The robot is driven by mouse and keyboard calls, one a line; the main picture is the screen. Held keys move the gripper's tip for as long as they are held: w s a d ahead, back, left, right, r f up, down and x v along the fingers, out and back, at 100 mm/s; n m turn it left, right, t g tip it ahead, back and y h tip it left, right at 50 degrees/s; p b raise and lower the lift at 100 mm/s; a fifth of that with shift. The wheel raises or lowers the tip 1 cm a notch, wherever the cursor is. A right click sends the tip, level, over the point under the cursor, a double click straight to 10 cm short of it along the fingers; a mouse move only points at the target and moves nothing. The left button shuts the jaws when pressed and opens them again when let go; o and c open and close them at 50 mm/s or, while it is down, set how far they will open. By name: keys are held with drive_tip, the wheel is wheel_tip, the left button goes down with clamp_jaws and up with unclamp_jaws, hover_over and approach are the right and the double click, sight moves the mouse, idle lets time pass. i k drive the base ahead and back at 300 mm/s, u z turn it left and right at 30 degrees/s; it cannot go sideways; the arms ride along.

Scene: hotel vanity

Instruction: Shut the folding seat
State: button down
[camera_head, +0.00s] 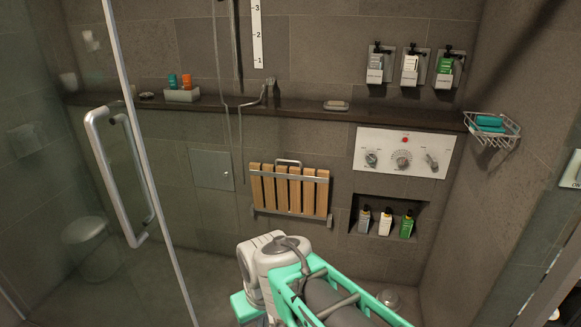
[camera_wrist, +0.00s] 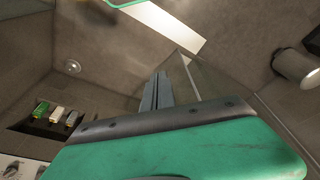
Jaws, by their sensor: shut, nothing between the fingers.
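The folding seat (camera_head: 289,190) is a row of vertical wooden slats in a metal frame, low on the back shower wall in the head view. Its slats stand upright, seemingly flat against the wall, with a metal loop handle at the top. The seat does not show in the wrist view. My gripper (camera_wrist: 157,92) shows in the wrist view with its grey fingers together and nothing between them. In the head view my arm is in front of and below the seat, and the fingertips cannot be made out. I see no contact with the seat.
A glass door with a long metal handle (camera_head: 97,150) stands at left, with a round stool (camera_head: 85,230) behind the glass. A control panel (camera_head: 402,153) and a niche with bottles (camera_head: 385,222) are right of the seat. A stone ledge (camera_head: 300,114) runs above.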

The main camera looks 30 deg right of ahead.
sight(309, 179)
drive_tip(key=z, duration=1.3)
drive_tip(key=i, duration=1.05)
drive_tip(key=u, duration=2.55)
drive_tip(key=i, duration=0.5)
drive_tip(key=z, duration=0.1)
